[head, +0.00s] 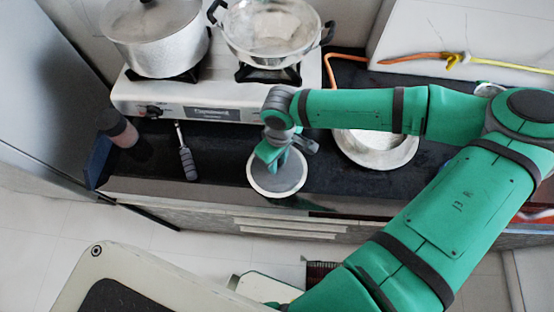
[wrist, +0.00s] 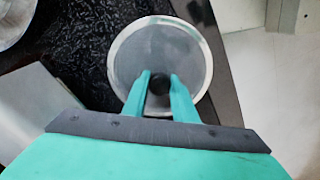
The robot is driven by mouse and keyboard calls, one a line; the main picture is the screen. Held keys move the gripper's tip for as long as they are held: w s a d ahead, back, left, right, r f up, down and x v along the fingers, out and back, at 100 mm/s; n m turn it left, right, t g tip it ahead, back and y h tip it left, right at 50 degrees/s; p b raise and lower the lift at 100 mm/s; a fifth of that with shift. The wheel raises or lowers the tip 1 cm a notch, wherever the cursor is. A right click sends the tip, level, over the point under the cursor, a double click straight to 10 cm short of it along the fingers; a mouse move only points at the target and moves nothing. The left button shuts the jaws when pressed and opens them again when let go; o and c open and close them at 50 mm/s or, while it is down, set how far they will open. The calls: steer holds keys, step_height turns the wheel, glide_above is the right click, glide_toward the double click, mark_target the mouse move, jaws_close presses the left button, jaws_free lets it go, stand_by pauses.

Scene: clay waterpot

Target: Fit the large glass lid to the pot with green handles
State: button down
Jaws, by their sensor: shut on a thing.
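The large glass lid (head: 288,183) is a round grey disc with a pale rim at the counter's front edge. It also shows in the wrist view (wrist: 160,42), with a black knob (wrist: 159,85) at its middle. My gripper (head: 276,160) is over the lid, its green fingers (wrist: 159,80) shut on the knob from both sides. I cannot tell whether the lid touches the counter. An open metal pot (head: 272,35) stands on the right burner. Its side handles look dark; I cannot make out green.
A covered silver pot (head: 155,40) stands on the left burner of the white stove (head: 190,98). A metal bowl (head: 375,155) sits right of the lid, partly behind my arm. A dark-handled utensil (head: 187,160) and a brown cylinder (head: 117,128) are to the left.

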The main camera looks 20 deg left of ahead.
steer(key=c, duration=1.4)
jaws_free()
steer(key=shift+c, duration=0.2)
steer(key=shift+f, duration=0.1)
